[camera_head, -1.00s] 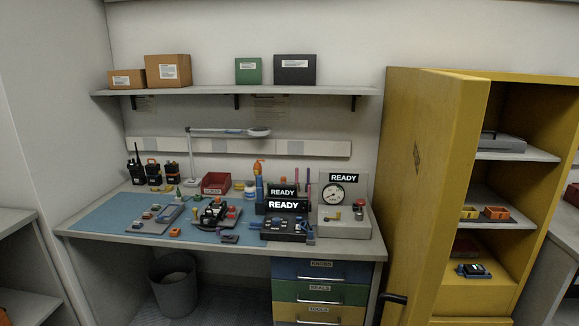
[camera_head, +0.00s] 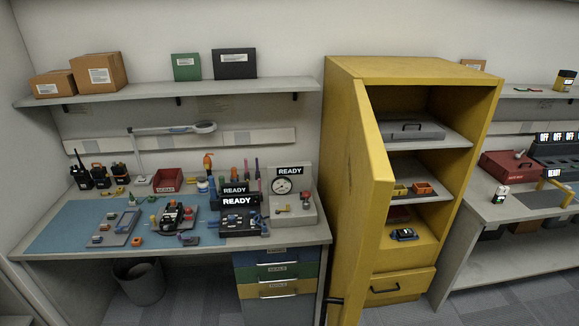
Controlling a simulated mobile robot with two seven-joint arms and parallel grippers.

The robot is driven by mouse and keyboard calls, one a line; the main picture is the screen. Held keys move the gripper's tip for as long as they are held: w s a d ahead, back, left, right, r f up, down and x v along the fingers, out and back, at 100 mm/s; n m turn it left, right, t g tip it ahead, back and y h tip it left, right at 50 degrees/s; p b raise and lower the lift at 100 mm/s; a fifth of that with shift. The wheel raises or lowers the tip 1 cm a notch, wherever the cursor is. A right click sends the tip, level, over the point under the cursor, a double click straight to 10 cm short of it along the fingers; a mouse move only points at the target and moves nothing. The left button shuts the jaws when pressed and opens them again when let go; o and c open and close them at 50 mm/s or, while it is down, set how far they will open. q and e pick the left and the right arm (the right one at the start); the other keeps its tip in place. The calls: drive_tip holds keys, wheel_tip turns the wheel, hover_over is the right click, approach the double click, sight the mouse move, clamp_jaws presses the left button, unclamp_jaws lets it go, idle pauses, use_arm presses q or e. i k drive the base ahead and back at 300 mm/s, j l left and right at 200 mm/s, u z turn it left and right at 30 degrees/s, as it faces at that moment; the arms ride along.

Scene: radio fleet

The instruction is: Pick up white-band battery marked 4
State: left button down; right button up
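A small battery-like block (camera_head: 502,194), dark with white and green parts, stands at the left front of the right bench (camera_head: 475,205). A second small block (camera_head: 566,81), dark with a yellow or pale band, stands on the shelf above that bench. Both are too small to read a number, so I cannot tell whether either is the white-band battery marked 4. Neither gripper is in view.
The yellow cabinet (camera_head: 345,68) stands open between the benches, its door (camera_head: 362,190) swung toward me. Left is a workbench with a blue mat (camera_head: 62,232), radios (camera_head: 100,175) and READY displays. A red case (camera_head: 507,165) is on the right bench. Floor shows in front.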

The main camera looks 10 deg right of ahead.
sight(501, 193)
drive_tip(key=i+j+z, duration=0.15)
drive_tip(key=z, duration=0.2)
drive_tip(key=j+z, duration=0.35)
drive_tip(key=i+j+z, duration=0.1)
drive_tip(key=j+z, duration=0.25)
